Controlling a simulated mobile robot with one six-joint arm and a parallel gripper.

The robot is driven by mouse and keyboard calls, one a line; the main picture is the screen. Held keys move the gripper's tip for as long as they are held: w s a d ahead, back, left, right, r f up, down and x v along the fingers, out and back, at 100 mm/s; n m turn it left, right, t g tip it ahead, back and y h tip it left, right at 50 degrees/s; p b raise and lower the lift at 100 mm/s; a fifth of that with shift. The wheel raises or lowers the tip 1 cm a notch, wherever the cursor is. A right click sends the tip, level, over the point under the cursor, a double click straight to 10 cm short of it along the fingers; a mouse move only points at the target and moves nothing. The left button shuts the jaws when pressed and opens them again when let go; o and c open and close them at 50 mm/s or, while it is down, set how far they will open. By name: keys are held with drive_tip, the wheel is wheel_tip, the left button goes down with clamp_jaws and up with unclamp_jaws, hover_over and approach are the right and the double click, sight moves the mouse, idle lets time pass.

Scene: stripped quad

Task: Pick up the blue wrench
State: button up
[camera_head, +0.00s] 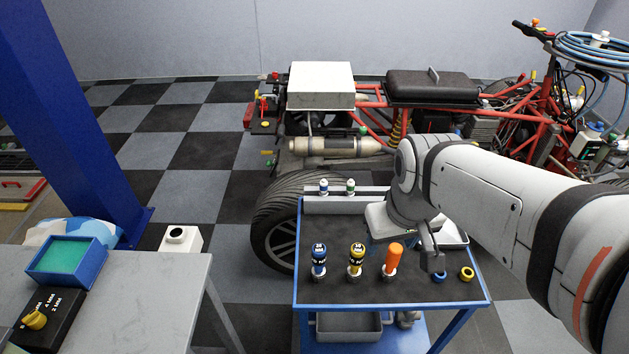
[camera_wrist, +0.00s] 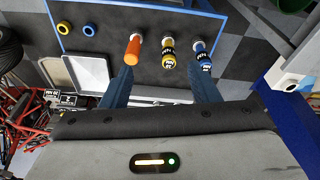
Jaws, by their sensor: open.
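The blue wrench (camera_head: 319,258) stands upright with its blue body on the dark top of a blue-framed cart (camera_head: 388,306), leftmost in a row of tools. In the wrist view the blue wrench (camera_wrist: 203,52) is at the upper right, beyond the tip of one finger. My gripper (camera_head: 432,256) is over the right part of the cart, partly hidden by my arm. In the wrist view my gripper (camera_wrist: 163,82) shows two fingers spread wide apart with nothing between them. The blue wrench is apart from the fingers.
A yellow tool (camera_head: 356,259) and an orange-handled tool (camera_head: 393,258) stand right of the blue one. Blue (camera_head: 439,278) and yellow (camera_head: 467,273) rings lie at the cart's right. A grey table (camera_head: 150,300) is at left. A stripped quad (camera_head: 400,100) stands behind.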

drive_tip(key=w+a+f+n+g+b, duration=0.1)
drive_tip(key=w+a+f+n+b, duration=0.35)
drive_tip(key=n, duration=0.75)
drive_tip(key=n+g, duration=0.1)
drive_tip(key=n, duration=0.9)
hover_over(319, 247)
drive_tip(key=s, duration=0.1)
drive_tip(key=f, duration=0.7)
drive_tip(key=shift+d+f, duration=0.1)
drive_tip(key=shift+d, duration=0.25)
drive_tip(key=shift+a+f+n, duration=0.15)
drive_tip(key=shift+f+n, duration=0.15)
drive_tip(key=shift+f, duration=0.35)
drive_tip(key=f, duration=0.6)
drive_tip(key=shift+w+a+f+b, duration=0.2)
drive_tip(key=shift+w+f+b, duration=0.2)
drive_tip(key=shift+c, duration=0.3)
drive_tip(key=c, duration=1.1)
